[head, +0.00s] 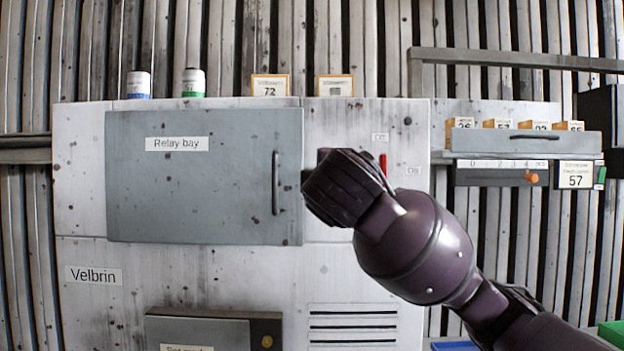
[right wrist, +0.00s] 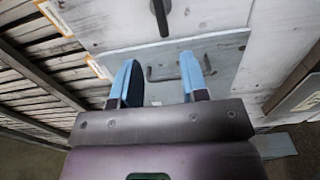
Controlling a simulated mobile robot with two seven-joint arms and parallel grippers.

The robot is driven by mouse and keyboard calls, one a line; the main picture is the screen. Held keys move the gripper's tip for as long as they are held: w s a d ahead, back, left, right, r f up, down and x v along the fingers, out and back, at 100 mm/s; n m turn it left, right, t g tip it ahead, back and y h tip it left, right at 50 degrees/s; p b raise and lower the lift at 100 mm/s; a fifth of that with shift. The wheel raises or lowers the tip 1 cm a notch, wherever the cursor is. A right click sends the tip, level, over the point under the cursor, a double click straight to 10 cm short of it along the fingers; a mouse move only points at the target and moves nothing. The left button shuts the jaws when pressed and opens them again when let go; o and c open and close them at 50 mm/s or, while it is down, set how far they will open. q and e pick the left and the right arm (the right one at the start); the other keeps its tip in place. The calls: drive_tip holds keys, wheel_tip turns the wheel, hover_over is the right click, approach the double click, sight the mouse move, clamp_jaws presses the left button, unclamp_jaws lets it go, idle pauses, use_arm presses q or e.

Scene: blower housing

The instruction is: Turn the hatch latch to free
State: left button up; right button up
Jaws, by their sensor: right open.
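The hatch is a grey door (head: 200,190) marked "Relay bay" with a dark upright handle (head: 276,183); it looks closed. In the right wrist view a dark bar, apparently the latch (right wrist: 161,18), sits on the pale panel beside the door (right wrist: 225,55). In the head view my right gripper (head: 335,185) is in front of that panel, right of the door, and hides most of the area. Its blue fingers (right wrist: 158,60) are apart and empty in the right wrist view, with the bar ahead of them. I cannot see any contact. My left gripper is out of view.
A red lever (head: 383,163) is on the panel just right of my gripper. Two cans and two cards stand on the cabinet top (head: 225,103). A grey drawer (head: 528,143) and a strip with an orange knob (head: 531,177) are at right. A dark box (head: 200,330) juts out below.

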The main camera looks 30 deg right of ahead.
drive_tip(key=p+x, duration=0.1)
drive_tip(key=x, duration=0.6)
drive_tip(key=d+p+x, duration=0.1)
drive_tip(key=x, duration=0.3)
drive_tip(key=shift+s+f+p, duration=0.2)
drive_tip(key=shift+s+p, duration=0.1)
drive_tip(key=shift+s, duration=0.05)
drive_tip(key=shift+s+a+r, duration=0.1)
clamp_jaws()
